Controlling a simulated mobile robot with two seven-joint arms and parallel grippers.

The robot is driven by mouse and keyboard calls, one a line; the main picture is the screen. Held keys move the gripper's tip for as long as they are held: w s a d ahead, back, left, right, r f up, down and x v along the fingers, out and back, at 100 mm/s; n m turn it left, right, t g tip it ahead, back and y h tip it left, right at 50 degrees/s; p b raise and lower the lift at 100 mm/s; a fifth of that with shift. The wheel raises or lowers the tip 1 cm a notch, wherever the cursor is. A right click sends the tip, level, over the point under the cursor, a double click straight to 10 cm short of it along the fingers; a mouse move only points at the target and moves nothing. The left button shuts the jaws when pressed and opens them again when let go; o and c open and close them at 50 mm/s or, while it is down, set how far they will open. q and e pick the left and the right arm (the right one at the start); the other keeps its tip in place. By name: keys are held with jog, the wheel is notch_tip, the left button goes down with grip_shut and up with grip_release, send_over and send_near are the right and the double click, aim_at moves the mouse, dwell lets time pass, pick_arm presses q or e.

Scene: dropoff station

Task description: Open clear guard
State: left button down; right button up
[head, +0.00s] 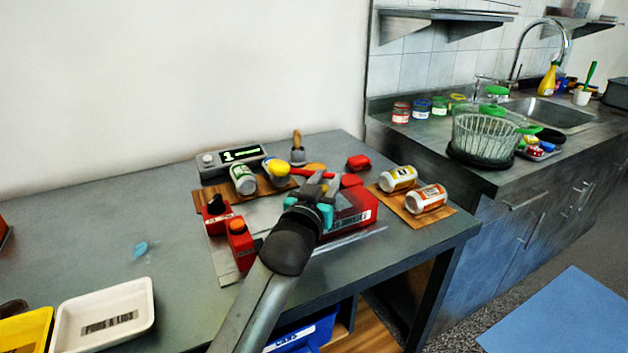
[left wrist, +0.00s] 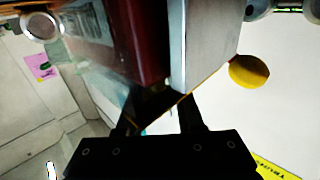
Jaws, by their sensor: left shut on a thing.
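The clear guard (head: 350,238) shows as a faint see-through sheet at the front of the red machine (head: 352,208) on the table. My left gripper (head: 322,182) reaches in over the machine from the front, and its fingers are shut on the guard's edge. The wrist view shows its two dark fingers (left wrist: 160,118) close to a dark red block and a pale grey block, with a thin slanted edge between them. The exact grip point is partly hidden by the gripper. My right gripper is in neither view.
Two cans lie on a wooden board (head: 447,222) at the right, and more cans on another behind. Red blocks with knobs (head: 239,242) stand left of the arm. A white tray (head: 148,290) is at front left. The table's left middle is mostly clear.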

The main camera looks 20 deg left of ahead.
pick_arm(q)
jog(key=c, duration=0.5)
grip_release()
jog(key=shift+c, duration=0.2)
jog(key=shift+s, duration=0.2)
jog(key=shift+s, duration=0.25)
jog(key=shift+s+d+p, duration=0.1)
jog(key=shift+s+p, duration=0.35)
jog(key=shift+s, duration=0.7)
jog(key=s+p, duration=0.2)
jog(key=s, duration=1)
jog(key=shift+d, duration=0.45)
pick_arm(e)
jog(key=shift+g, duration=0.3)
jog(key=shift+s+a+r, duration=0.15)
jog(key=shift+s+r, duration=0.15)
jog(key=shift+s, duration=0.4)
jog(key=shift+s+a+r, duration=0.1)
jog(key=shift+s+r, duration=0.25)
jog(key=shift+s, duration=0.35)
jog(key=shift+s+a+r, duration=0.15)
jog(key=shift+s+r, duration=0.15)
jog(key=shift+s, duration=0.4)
